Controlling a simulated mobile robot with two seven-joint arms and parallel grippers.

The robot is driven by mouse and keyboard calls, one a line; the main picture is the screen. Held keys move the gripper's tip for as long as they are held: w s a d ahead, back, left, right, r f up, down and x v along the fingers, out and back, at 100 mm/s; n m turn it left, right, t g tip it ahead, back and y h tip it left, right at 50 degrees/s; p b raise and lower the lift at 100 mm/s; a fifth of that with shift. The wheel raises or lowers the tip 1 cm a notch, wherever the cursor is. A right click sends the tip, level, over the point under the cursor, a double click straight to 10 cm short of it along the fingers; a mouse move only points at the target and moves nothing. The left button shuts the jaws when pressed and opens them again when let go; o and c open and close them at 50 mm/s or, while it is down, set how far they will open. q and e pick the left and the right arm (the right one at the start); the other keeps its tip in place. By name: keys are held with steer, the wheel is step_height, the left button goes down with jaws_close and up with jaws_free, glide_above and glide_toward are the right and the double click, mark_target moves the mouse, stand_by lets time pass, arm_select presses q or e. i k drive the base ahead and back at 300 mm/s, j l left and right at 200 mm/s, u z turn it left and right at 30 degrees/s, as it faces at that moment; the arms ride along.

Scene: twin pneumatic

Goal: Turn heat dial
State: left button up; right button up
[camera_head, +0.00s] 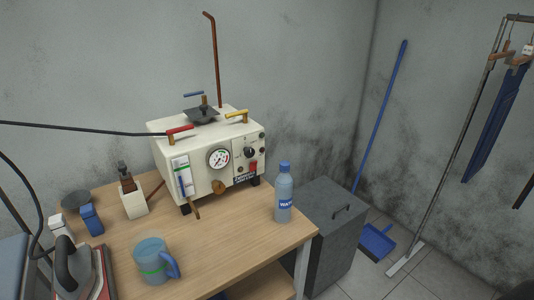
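A cream steam generator box (206,189) stands at the back of the wooden table. Its front panel carries a black round dial (250,152) on a dark plate at the right, apparently the heat dial; its markings are too small to read. A round white pressure gauge (219,158) is left of the dial, and a red switch (253,167) is just below it. Nothing touches or covers the dial. Neither of my grippers is in view.
A water bottle (284,193) stands on the table's right side, in front of the machine. A blue mug (152,261) and an iron (80,272) are near the front left. A black hose (85,128) runs left from the machine. The middle of the tabletop is clear.

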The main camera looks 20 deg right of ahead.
mark_target(249, 152)
steer(key=i+l, duration=0.1)
steer(key=l, duration=0.7)
steer(key=i+l, duration=0.1)
steer(key=l, duration=0.7)
